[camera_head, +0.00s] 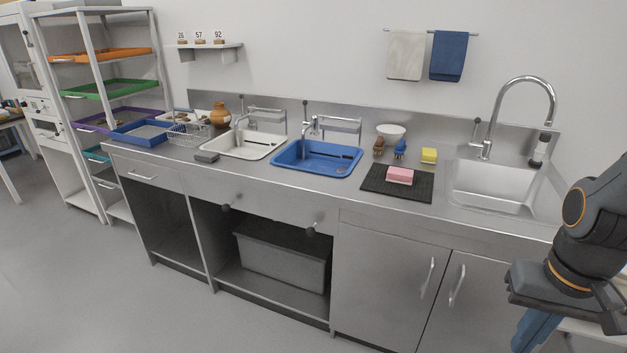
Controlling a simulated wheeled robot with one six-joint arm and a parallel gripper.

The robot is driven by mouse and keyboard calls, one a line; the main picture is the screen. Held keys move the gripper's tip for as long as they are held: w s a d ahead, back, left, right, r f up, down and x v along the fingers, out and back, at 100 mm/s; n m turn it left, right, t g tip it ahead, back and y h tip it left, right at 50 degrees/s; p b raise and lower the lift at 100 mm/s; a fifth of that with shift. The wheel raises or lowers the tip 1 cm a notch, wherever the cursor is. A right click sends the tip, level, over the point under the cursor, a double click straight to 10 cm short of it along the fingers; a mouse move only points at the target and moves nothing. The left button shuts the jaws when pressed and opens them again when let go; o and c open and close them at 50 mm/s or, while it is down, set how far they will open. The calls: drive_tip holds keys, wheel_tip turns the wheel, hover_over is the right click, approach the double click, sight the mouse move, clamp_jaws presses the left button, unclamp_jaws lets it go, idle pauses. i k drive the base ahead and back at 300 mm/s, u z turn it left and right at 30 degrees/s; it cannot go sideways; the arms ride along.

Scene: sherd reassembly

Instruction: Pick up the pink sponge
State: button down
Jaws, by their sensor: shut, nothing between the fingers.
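The pink sponge (400,175) is a small block with a paler lower part. It lies on a black mat (412,190) on the steel counter, between the blue basin and the steel sink. My gripper (537,332) is at the lower right of the view, in front of the counter and well apart from the sponge. It is shut and empty. Its blue fingers run down to the lower picture edge, so their tips are partly cut off.
A yellow sponge (429,155) stands just behind the mat. Two brushes, one brown (379,146) and one blue (400,148), are by a white bowl (391,131). The blue basin (317,157) is left, the steel sink (493,186) with its tall tap (522,82) right.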

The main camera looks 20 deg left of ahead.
sight(402, 175)
drive_tip(key=u, duration=1.3)
drive_tip(key=i, duration=0.6)
drive_tip(key=z, duration=0.35)
drive_tip(key=k, duration=0.5)
drive_tip(key=z, duration=0.45)
drive_tip(key=i, duration=0.8)
drive_tip(key=u, duration=0.25)
